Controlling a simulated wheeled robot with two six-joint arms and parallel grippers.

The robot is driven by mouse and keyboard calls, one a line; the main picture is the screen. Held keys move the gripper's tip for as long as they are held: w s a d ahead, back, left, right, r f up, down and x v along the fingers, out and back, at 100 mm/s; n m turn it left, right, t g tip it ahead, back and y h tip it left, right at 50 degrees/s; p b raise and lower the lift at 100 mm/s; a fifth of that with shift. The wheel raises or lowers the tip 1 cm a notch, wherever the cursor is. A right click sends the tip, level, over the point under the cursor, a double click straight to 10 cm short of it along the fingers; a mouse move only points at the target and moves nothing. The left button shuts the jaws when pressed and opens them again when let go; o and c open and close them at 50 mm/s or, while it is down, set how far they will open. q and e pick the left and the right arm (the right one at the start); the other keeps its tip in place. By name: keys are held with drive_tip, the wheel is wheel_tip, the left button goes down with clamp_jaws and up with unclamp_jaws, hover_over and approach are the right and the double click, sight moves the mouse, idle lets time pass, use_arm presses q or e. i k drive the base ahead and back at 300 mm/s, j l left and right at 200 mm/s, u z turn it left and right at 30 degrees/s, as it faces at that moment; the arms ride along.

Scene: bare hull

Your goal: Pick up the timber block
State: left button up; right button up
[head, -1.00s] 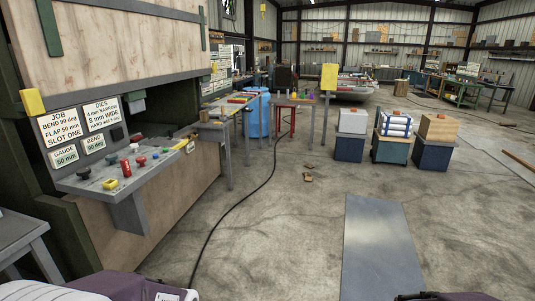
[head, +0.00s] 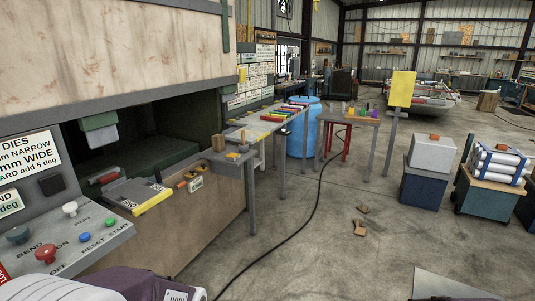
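The large wooden block with an orange handle that stood on the rightmost blue stand in the earlier head view is out of frame. Only a sliver of that dark blue stand (head: 527,210) shows at the right edge. Small brown wood pieces (head: 360,228) lie on the floor right of the black cable; I cannot tell if either is a timber block. Neither of my grippers shows. Parts of my own white and purple arm fill the bottom left.
A machine with a control panel (head: 75,235) stands close on the left. A grey block (head: 433,152) sits on a dark blue stand (head: 424,188), and white rolls (head: 498,163) on another (head: 484,196). A red-legged table (head: 347,120) is behind. Concrete floor is open in the middle.

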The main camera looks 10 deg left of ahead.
sight(218, 139)
drive_tip(key=i+j+u, duration=0.1)
drive_tip(key=i+u, duration=0.15)
drive_tip(key=i, duration=0.3)
drive_tip(key=i+u, duration=0.25)
drive_tip(key=i, duration=0.35)
drive_tip(key=i+l+u, duration=0.1)
drive_tip(key=i+u, duration=0.15)
drive_tip(key=i, duration=0.3)
drive_tip(key=i+l+u, duration=0.3)
drive_tip(key=i, duration=0.25)
drive_tip(key=i+l+u, duration=0.25)
drive_tip(key=i, duration=0.3)
drive_tip(key=i+l+u, duration=0.25)
drive_tip(key=i+l, duration=0.25)
drive_tip(key=i, duration=0.95)
